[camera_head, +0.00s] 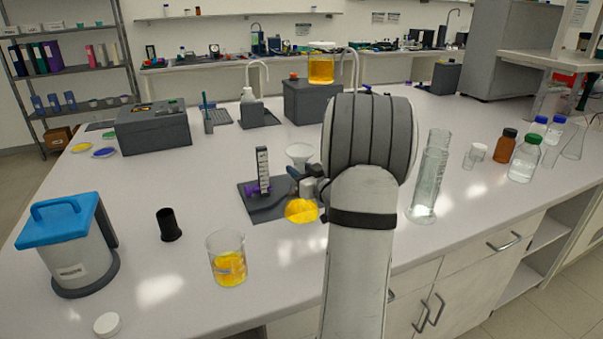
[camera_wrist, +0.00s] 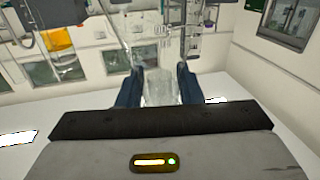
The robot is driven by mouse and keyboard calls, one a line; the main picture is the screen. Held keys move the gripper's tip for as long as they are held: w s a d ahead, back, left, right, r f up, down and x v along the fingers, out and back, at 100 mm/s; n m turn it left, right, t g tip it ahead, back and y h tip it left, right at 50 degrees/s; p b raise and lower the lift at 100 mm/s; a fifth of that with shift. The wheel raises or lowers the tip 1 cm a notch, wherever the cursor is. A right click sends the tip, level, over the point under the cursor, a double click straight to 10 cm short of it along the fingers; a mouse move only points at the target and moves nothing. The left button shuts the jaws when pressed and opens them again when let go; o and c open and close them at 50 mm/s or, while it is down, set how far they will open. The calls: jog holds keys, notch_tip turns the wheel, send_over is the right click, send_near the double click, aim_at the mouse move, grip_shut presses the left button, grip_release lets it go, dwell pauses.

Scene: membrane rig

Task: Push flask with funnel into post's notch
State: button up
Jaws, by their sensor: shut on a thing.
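The flask (camera_head: 301,211) holds orange-yellow liquid and stands at the right edge of a dark base. A whitish funnel (camera_head: 299,152) sits above it, over the neck. The upright post (camera_head: 263,168), with a pale scaled face and purple parts low down, rises from the base to the left of the flask, with a gap between them. My gripper (camera_head: 307,178) is at the neck height, its blue fingers around it. In the wrist view my gripper (camera_wrist: 159,88) is shut on clear glass between both fingers. The notch is not clear, and my arm hides the flask's right side.
The dark base (camera_head: 257,206) lies flat on the bench. A beaker with yellow liquid (camera_head: 228,262) and a black cup (camera_head: 168,226) stand to the left. A tall glass cylinder (camera_head: 430,180) stands right of my arm. A grey box with an orange beaker (camera_head: 321,68) is behind.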

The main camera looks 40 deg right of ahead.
jog(key=shift+w+d+f, duration=0.1)
jog(key=shift+w+f, duration=0.05)
jog(key=shift+w, duration=0.85)
jog(key=shift+w+f, duration=0.1)
jog(key=shift+w, duration=0.85)
jog(key=o, duration=1)
jog(key=shift+w+d, duration=0.1)
jog(key=shift+w, duration=0.05)
jog(key=shift+o, duration=1.3)
jog(key=shift+r, duration=0.1)
jog(key=s+b, duration=0.1)
jog(key=s, duration=0.6)
jog(key=shift+s, duration=0.4)
